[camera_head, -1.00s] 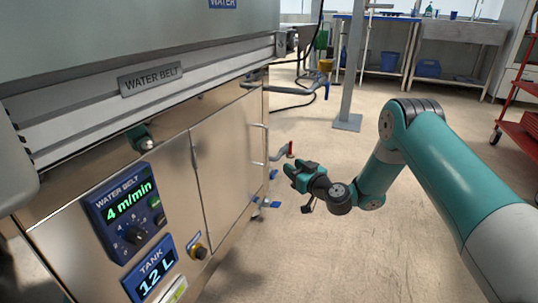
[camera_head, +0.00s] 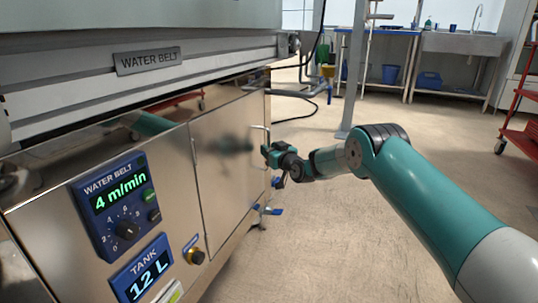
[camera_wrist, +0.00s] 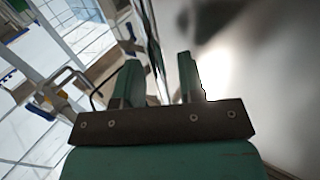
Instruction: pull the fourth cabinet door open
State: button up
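A shiny steel cabinet door (camera_head: 225,165) fills the right part of the machine's front in the head view. It looks shut, flush with the panel beside it. Its upright bar handle (camera_head: 262,127) stands near the door's right edge. My gripper (camera_head: 267,152) is at the handle and hides its lower part. In the wrist view the two fingers of my gripper (camera_wrist: 158,78) stand apart, with a thin upright edge or bar showing between them. I cannot tell whether they touch the handle. The steel door face (camera_wrist: 265,85) lies close on the right there.
A water belt control panel (camera_head: 117,205) and a tank display (camera_head: 142,269) are on the left panel. Pipes with blue-handled valves (camera_head: 268,210) stick out beyond the door's edge. The floor (camera_head: 330,235) right of the cabinet is clear. A red cart (camera_head: 520,140) stands at far right.

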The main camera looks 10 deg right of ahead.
jog(key=shift+w+a, duration=0.25)
jog(key=shift+w, duration=0.2)
grip_shut()
jog(key=shift+s+d+r, duration=0.1)
jog(key=shift+d, duration=0.05)
